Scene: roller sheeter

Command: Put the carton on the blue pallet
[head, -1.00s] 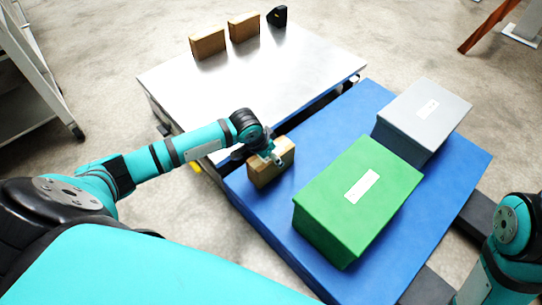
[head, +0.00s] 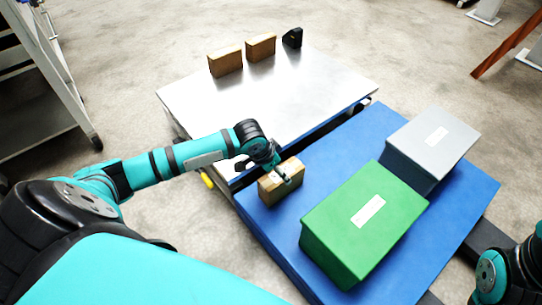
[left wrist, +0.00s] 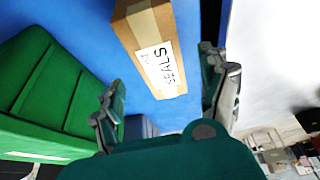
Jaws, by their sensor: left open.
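A brown cardboard carton (head: 279,190) stands on the near left corner area of the blue pallet (head: 350,140), beside the green box. In the left wrist view the carton (left wrist: 140,22) shows a white label reading "SEALS" and lies ahead of the fingers. My left gripper (head: 268,172) is open at the carton's top, with one finger over its top and the other toward the metal table. In the left wrist view its two fingers (left wrist: 165,95) are spread apart. I cannot tell whether a finger touches the carton. My right gripper is out of view.
A green box (head: 335,240) and a grey box (head: 420,155) also stand on the pallet. A metal table (head: 210,100) behind holds two more cartons (head: 242,53) and a black object (head: 292,38). A shelf rack (head: 50,90) is at the left.

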